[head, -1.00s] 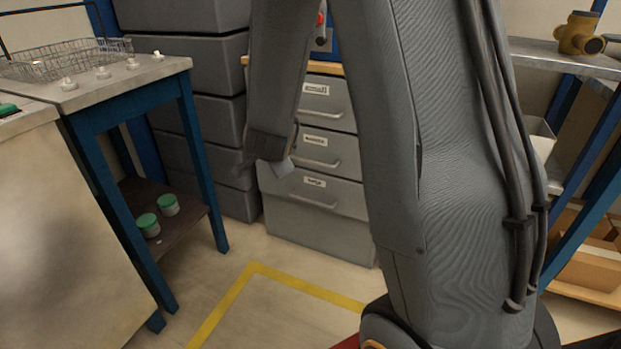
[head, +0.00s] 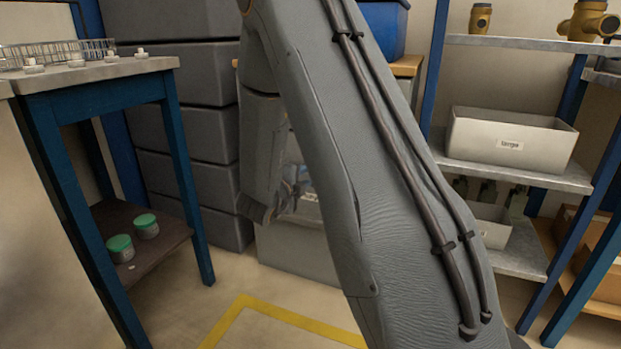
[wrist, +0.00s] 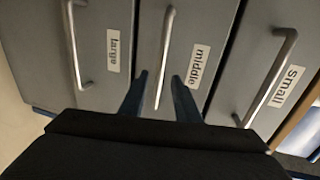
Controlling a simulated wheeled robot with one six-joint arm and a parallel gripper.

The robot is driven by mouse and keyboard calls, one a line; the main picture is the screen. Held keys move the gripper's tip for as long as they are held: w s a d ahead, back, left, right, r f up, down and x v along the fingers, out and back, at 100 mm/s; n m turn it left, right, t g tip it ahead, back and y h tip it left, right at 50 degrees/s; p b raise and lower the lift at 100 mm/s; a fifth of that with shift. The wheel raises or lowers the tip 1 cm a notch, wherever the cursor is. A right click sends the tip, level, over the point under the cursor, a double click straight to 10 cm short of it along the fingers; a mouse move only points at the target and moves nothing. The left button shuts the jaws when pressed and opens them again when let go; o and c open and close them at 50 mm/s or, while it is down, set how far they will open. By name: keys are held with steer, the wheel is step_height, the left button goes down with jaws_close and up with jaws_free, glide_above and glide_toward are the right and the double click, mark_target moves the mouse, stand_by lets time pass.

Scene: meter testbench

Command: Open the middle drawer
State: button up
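The grey middle drawer (wrist: 197,22) fills the centre of the wrist view, with its "middle" label (wrist: 198,66) right of its long metal handle (wrist: 165,52). My gripper (wrist: 160,80) is open, one dark finger on each side of the handle's lower part. Neither finger visibly touches it, and I cannot tell how deep the handle sits between them. The middle drawer looks shut. In the head view my arm hides most of the drawer cabinet (head: 300,250) and the fingers are not clear.
The large drawer (wrist: 105,18) is left and the small drawer (wrist: 262,22) right in the wrist view; both look shut. A blue-legged bench (head: 100,80) stands left and a shelf rack (head: 565,175) right. Yellow tape (head: 290,318) marks the open floor.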

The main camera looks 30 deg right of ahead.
steer(key=shift+b+x, duration=0.8)
steer(key=shift+x, duration=1.85)
jaws_close()
